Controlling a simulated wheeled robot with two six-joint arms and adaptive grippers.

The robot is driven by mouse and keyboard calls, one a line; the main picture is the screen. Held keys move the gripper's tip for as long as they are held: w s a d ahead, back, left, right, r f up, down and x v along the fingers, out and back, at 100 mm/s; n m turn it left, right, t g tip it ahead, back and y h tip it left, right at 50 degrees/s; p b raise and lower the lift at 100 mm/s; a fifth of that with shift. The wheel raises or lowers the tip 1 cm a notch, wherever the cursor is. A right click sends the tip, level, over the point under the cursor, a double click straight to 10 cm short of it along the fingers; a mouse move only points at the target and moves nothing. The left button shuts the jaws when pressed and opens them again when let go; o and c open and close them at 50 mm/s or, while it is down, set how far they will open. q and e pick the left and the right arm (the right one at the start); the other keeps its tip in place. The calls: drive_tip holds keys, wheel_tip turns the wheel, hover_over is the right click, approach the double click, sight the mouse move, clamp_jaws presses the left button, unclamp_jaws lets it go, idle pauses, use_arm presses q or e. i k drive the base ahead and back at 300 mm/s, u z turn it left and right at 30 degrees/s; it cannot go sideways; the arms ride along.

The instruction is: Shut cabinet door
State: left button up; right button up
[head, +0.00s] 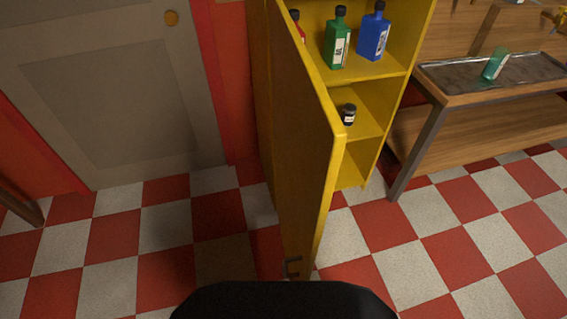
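A tall yellow cabinet (368,77) stands ahead of me, with its door (296,130) swung wide open toward me. The door is hinged on the cabinet's left side and shows nearly edge-on. Inside, a green bottle (337,38) and a blue bottle (374,32) stand on an upper shelf. A small dark jar (348,114) stands on the shelf below. A red bottle is partly hidden behind the door. Neither of my grippers is in view.
A wooden table (437,92) with a metal top and a teal glass (495,64) stands to the right. A grey door (105,90) with red framing is at the left. The checkered floor (165,225) is clear on both sides of the cabinet door.

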sight(310, 136)
drive_tip(key=z, duration=2.7)
drive_tip(key=k, duration=0.9)
drive_tip(key=u, duration=1.9)
